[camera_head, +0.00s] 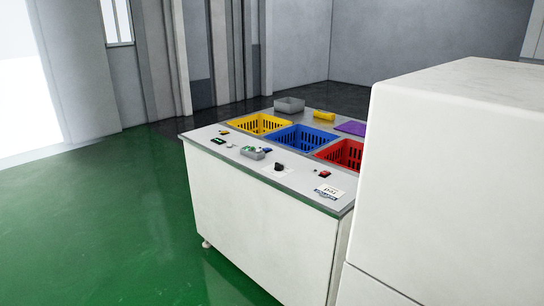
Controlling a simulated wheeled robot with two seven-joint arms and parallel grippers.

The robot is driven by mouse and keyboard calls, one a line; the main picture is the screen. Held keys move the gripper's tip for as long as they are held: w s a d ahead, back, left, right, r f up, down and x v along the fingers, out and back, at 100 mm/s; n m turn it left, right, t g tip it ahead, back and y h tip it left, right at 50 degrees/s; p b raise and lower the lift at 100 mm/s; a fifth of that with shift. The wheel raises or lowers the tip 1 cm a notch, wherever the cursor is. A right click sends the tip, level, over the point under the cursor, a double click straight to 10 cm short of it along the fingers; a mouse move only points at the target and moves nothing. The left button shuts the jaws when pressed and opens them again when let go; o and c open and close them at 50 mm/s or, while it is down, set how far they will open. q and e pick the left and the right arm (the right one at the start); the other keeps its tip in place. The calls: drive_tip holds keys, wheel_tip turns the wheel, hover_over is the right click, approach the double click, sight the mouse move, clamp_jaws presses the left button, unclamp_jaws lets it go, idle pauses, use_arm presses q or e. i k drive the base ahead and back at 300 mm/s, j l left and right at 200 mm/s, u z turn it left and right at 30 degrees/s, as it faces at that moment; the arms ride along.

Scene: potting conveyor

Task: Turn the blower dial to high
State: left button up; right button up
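A small black dial (279,167) sits on a white label plate near the front edge of the counter top (228,158). It is too small in the picture to read its setting or markings. A red button or switch (324,174) sits to its right on the same top. Neither of my grippers is in view.
The white counter holds yellow (243,130), blue (272,144) and red (330,160) baskets, with a grey tray (289,101) behind. A large white cabinet (450,190) blocks the right side. Green floor (110,230) is clear at the left.

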sight(278, 167)
drive_tip(key=i+j, duration=0.85)
drive_tip(key=i+z, duration=0.15)
drive_tip(key=z, duration=1.2)
